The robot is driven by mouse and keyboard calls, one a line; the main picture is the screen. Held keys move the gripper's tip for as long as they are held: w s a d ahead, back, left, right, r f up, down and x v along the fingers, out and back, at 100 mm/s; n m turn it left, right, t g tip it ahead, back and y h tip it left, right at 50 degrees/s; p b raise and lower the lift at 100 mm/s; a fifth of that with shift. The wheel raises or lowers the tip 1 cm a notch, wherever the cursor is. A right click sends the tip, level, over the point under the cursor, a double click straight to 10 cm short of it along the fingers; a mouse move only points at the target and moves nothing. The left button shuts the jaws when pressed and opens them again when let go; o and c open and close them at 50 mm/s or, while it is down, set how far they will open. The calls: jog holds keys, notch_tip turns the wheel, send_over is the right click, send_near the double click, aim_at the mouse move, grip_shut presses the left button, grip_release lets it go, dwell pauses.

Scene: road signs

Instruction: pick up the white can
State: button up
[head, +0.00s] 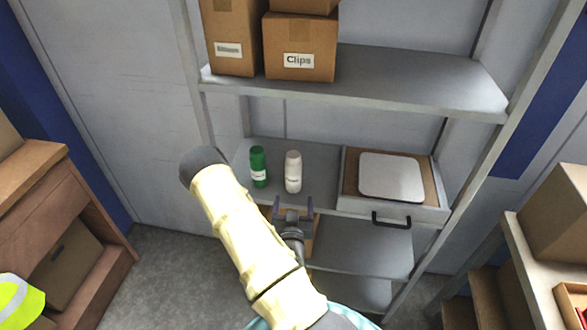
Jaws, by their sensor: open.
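The white can (293,172) stands upright on the middle shelf (312,158) of a grey rack in the head view. A label shows on its side. A green can (258,167) stands upright just to its left, with a small gap between them. My gripper (293,214) is open and empty, below the white can in the picture and near the shelf's front edge. It appears apart from the can. My arm covers part of the rack's lower left.
A drawer box (435,200) with a dark handle and a white panel (391,176) on top fills the shelf's right side. Cardboard boxes (300,48) stand on the shelf above. A wooden cabinet (60,200) is at left; more boxes (560,215) are at right.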

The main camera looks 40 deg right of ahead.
jog(key=shift+r, duration=0.1)
dwell(0.3)
jog(key=b, duration=1.1)
send_near(294, 172)
jog(key=x, duration=0.3)
jog(key=shift+w+d+f, duration=0.15)
jog(key=shift+f, duration=0.25)
jog(key=b, duration=0.4)
jog(key=shift+w+d+r, duration=0.1)
jog(key=shift+w+d, duration=0.15)
jog(key=x, duration=0.1)
jog(key=p+x, duration=0.1)
jog(key=x, duration=0.2)
jog(key=shift+r+p, duration=0.3)
jog(key=shift+p, duration=0.1)
jog(key=shift+w+d+f, duration=0.1)
jog(key=shift+w+d, duration=0.2)
jog(key=shift+w, duration=0.05)
